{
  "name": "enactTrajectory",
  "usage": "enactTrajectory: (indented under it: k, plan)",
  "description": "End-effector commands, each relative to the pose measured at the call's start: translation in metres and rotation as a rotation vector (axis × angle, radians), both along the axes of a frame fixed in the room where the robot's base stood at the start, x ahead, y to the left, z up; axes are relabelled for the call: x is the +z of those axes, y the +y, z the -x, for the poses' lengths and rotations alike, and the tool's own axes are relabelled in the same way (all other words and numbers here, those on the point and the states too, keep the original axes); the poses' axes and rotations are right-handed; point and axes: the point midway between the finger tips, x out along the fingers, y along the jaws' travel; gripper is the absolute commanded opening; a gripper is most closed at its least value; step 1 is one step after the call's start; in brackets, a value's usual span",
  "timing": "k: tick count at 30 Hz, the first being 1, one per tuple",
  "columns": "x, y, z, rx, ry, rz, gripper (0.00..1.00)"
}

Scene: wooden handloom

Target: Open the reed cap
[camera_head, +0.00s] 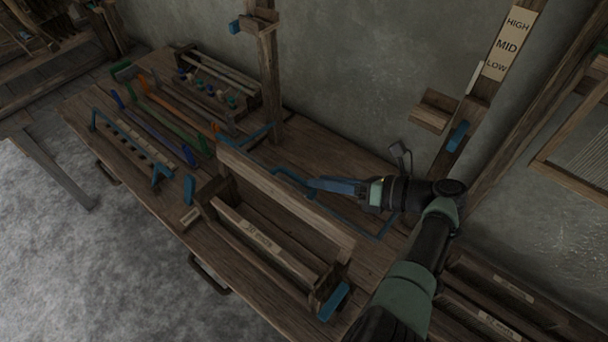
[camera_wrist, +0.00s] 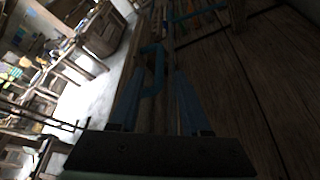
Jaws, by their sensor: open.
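The reed cap looks to be the long wooden bar (camera_head: 285,203) raised over a wooden holder on the bench. A blue handle (camera_head: 288,177) sticks out behind its far side. My gripper (camera_head: 308,183) comes in from the right, with its open fingertips close to this handle. In the wrist view the blue handle (camera_wrist: 157,62) shows as a bent bar just ahead of and between the fingers of my gripper (camera_wrist: 160,78). I cannot tell whether they touch. The holder's lower rail (camera_head: 262,237) carries a label and lies below the bar.
A blue block (camera_head: 333,301) sits at the holder's near right end. Coloured tools (camera_head: 160,125) and a rack of small pegs (camera_head: 215,80) lie on the left of the bench. A wooden post (camera_head: 268,75) stands behind, and another post bears a height scale (camera_head: 508,45).

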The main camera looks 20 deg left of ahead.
Motion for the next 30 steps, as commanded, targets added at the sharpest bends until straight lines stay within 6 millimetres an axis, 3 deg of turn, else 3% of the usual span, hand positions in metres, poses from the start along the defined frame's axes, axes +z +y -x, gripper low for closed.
enactTrajectory:
  k: [3, 9, 30]
  plan:
    - [0.007, -0.023, 0.002, -0.003, -0.002, 0.001, 0.47]
    - [0.014, -0.043, 0.004, -0.001, 0.000, 0.001, 0.47]
    - [0.015, -0.047, 0.005, 0.001, 0.000, 0.001, 0.47]
